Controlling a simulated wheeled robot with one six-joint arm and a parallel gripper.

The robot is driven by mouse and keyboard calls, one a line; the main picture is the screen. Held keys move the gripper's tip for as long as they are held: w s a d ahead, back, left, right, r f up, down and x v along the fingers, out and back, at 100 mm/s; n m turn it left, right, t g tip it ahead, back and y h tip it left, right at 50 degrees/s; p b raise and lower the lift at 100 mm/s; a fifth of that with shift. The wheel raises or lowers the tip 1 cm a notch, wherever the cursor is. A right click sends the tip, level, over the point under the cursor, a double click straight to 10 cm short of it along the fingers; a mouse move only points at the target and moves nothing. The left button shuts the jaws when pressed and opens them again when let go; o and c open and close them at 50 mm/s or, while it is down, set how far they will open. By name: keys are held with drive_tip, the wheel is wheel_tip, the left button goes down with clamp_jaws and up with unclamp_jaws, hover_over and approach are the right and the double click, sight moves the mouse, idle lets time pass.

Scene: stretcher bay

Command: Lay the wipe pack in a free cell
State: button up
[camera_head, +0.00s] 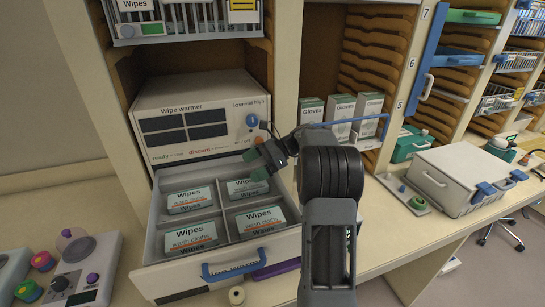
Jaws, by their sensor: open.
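The wipe warmer (215,100) stands in the bay with its drawer (153,222) pulled out. Dividers split the drawer into cells. White and teal wipe packs lie in it: back left (190,200), front left (190,238), back right (247,188) and front right (262,220). Each visible cell appears to hold a pack; I cannot tell a free one. My gripper (257,164) is open above the drawer's back right corner, close to the warmer's front. I see no pack between its fingers, and I cannot tell if it touches the back right pack. My arm hides the area right of the drawer.
Gloves boxes (340,112) stand on the shelf behind my arm. A blue handle (233,265) is on the drawer front. A grey device (75,275) stands at the lower left, and a white case (462,178) at the right. The counter between (385,240) is mostly clear.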

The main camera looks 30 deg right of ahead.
drive_tip(key=v, duration=1.2)
drive_tip(key=shift+b, duration=0.45)
